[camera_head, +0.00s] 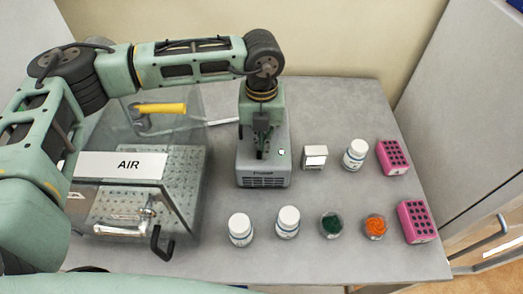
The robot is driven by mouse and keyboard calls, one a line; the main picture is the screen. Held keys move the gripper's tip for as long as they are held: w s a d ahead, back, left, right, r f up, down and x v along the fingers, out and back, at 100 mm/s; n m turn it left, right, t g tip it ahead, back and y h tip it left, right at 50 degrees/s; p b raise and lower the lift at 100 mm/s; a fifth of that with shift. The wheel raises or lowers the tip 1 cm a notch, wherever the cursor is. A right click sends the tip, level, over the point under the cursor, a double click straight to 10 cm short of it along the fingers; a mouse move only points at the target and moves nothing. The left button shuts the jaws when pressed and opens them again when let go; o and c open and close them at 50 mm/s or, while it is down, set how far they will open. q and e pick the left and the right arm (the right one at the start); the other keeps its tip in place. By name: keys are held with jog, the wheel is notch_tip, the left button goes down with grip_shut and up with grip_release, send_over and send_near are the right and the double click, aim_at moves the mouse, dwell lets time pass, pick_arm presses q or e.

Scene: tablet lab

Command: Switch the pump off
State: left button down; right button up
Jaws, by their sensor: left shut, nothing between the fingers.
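The pump (264,178) is a grey box with a vented front, standing at the back middle of the bench. A small light square (281,152) shows on its top, right of the fingers; I cannot tell whether it is a switch or a lamp. My left gripper (261,155) points down over the pump's top with its fingers shut and empty. I cannot tell whether the fingertips touch the pump. The gripper and wrist hide part of the pump's top and back. My right gripper is not in view.
A clear chamber labelled AIR (128,165), with a yellow handle (161,108), stands left of the pump. To the right are a small white box (315,157), white bottles (288,222), jars of green (331,225) and orange (375,227) material, and pink racks (393,157).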

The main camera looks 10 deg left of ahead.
pick_arm(q)
jog(key=shift+s, duration=0.1)
jog(key=shift+r+p, duration=0.35)
jog(key=shift+r, duration=0.25)
jog(key=shift+r+p, duration=0.95)
jog(key=shift+r, duration=1.85)
jog(key=shift+f, duration=0.1)
